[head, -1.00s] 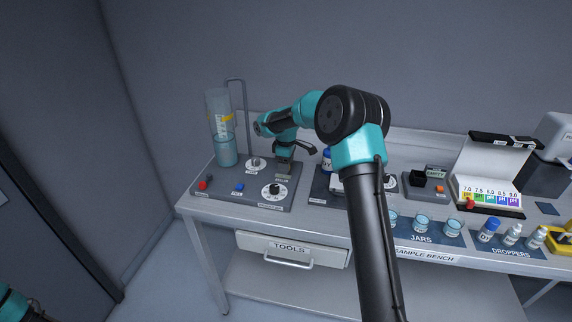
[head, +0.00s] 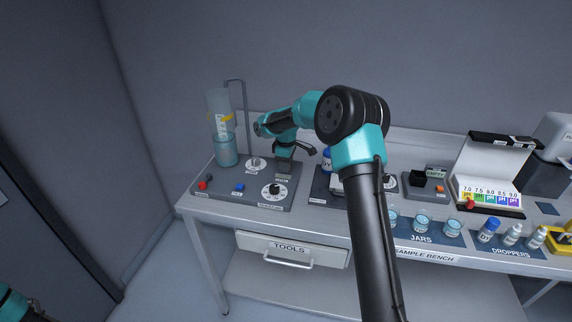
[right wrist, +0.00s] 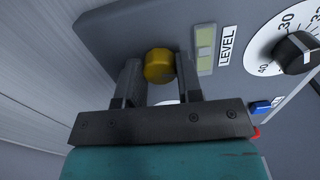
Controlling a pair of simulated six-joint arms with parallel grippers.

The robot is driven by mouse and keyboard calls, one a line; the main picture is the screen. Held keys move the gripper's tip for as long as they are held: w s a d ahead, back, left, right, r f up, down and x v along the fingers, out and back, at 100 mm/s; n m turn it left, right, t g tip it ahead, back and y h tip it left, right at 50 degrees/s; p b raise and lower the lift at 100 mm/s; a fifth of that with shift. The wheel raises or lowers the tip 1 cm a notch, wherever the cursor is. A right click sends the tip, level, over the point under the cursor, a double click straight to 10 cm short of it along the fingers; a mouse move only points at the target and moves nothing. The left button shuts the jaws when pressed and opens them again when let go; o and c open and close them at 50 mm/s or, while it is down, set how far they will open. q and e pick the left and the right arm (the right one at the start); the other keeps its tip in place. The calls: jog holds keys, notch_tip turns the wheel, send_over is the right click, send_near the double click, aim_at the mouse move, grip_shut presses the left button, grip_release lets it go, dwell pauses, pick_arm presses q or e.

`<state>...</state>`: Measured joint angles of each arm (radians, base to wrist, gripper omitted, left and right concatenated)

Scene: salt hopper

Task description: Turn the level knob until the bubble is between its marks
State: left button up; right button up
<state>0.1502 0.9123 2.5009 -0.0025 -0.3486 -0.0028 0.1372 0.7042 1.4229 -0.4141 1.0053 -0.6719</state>
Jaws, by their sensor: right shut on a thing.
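The level knob (right wrist: 158,65) is a gold, faceted knob on the grey panel in the right wrist view. My right gripper (right wrist: 160,75) has its two dark fingers on either side of the knob and is shut on it. The level vial (right wrist: 205,50) is a pale green strip just right of the fingers, beside the LEVEL label (right wrist: 228,45). I cannot make out the bubble in it. In the head view my right gripper (head: 284,167) is at the back of the left panel and hides the knob. My left gripper is out of view.
A clear cylinder with blue liquid (head: 226,150) stands at the panel's left. A numbered dial (head: 273,191), blue button (head: 238,187) and red button (head: 203,184) are on the same panel. Jars (head: 422,222) and droppers (head: 512,234) stand along the bench to the right.

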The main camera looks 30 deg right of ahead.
jog(key=shift+m, duration=1.1)
jog(key=o, duration=0.9)
notch_tip(320, 180, up, 17)
jog(key=shift+r, duration=0.2)
